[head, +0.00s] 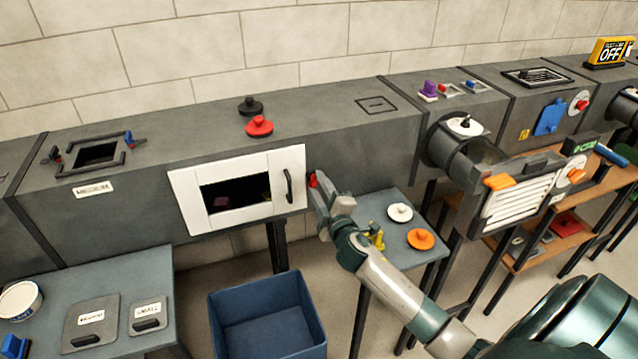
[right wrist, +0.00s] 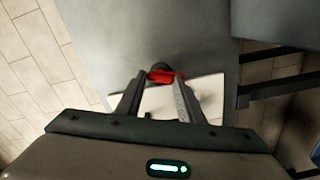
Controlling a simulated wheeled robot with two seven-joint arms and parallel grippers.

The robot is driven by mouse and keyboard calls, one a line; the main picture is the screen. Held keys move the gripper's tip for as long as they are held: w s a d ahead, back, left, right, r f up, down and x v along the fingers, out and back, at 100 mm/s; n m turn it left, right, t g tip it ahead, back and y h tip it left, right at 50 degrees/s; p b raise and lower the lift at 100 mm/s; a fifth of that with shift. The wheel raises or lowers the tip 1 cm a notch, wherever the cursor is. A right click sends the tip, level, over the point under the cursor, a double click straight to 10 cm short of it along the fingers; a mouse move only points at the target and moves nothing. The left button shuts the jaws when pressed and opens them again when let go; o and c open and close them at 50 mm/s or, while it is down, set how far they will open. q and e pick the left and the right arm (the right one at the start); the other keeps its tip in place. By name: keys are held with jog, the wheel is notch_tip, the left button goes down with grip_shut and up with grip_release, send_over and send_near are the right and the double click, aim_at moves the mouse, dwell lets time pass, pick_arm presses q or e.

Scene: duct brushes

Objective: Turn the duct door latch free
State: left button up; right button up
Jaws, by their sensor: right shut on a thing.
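The white duct door (head: 183,202) with a dark window and a black handle (head: 289,186) sits flush in the front of the grey duct. The red latch (head: 312,180) is just right of the door's right edge. My right gripper (head: 318,187) is at the latch. In the right wrist view the red latch (right wrist: 160,76) lies between the fingertips of my right gripper (right wrist: 160,84), which is shut on it. The white door (right wrist: 208,96) also shows there beyond the fingers. The gripper partly hides the latch in the head view. My left gripper is not in view.
A blue bin (head: 268,318) stands on the floor below the door. A small table (head: 385,205) with white and orange knobbed discs is under my right forearm. A left table (head: 120,275) holds flat covers. Black and red knobs (head: 259,126) are on the duct top.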

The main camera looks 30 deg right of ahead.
jog(key=n+p, duration=0.1)
jog(key=n, duration=0.2)
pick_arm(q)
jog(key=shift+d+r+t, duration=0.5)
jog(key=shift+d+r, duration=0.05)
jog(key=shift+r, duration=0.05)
pick_arm(e)
jog(key=shift+n, duration=0.6)
jog(key=o, duration=1.1)
jog(key=shift+a, duration=0.1)
jog(key=shift+c, duration=0.2)
jog(key=shift+s, duration=0.15)
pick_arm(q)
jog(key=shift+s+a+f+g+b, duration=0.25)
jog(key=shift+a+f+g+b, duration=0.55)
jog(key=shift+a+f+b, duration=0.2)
pick_arm(e)
jog(key=v, duration=1.7)
